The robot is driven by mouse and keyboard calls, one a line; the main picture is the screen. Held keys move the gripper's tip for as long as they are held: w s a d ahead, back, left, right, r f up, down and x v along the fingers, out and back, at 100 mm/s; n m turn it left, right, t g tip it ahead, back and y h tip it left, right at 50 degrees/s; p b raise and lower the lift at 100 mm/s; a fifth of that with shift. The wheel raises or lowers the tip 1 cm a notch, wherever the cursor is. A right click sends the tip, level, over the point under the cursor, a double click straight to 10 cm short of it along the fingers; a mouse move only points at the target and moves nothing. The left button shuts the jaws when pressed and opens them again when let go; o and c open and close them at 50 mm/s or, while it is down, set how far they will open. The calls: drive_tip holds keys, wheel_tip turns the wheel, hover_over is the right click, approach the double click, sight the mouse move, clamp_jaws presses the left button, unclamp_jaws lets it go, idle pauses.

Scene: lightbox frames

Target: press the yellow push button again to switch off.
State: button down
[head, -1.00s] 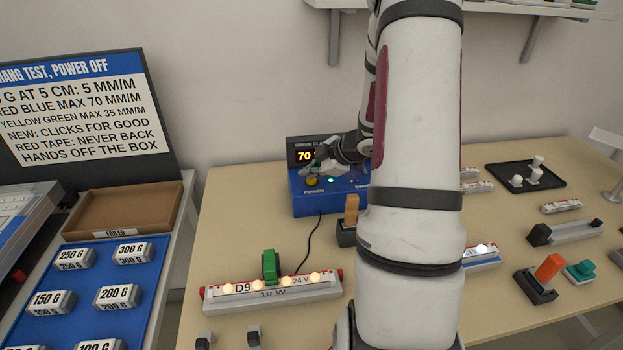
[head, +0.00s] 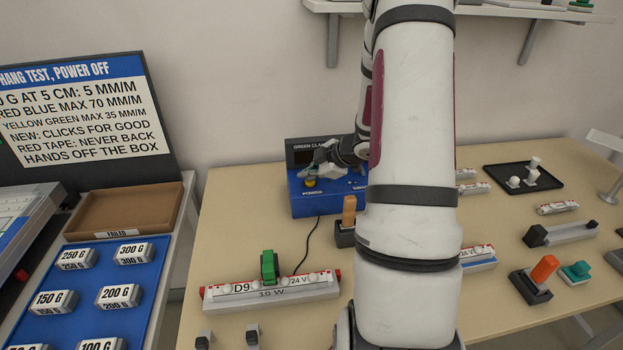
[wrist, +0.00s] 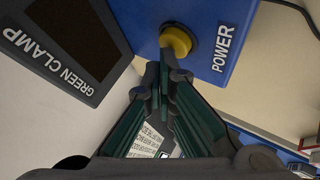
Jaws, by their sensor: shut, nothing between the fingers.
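The yellow push button (wrist: 177,40) is on the blue control box (wrist: 215,15), beside the word POWER in the wrist view. In the head view the button (head: 311,183) shows at the left of the box (head: 315,208). My gripper (wrist: 164,62) is shut and empty, its fingertips right at the button's near edge; I cannot tell whether they touch it. In the head view my gripper (head: 313,172) is just above the button. The box's display (head: 300,156) is dark, and its GREEN CLAMP panel (wrist: 70,40) is dark too.
A lamp bar (head: 270,291) with a green clamp (head: 268,266) lies in front of the box, its lamps unlit. A black cable (head: 309,240) runs toward it. A dark block with an orange-brown lever (head: 349,210) stands close by. The sign board (head: 80,110) is at left.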

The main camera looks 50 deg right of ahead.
sight(309, 182)
drive_tip(key=shift+r, duration=0.15)
wheel_tip(309, 182, up, 6)
drive_tip(key=p, duration=0.6)
drive_tip(key=shift+s+f, duration=0.1)
drive_tip(key=shift+f, duration=0.1)
drive_tip(key=shift+r, duration=0.2)
idle(0.5)
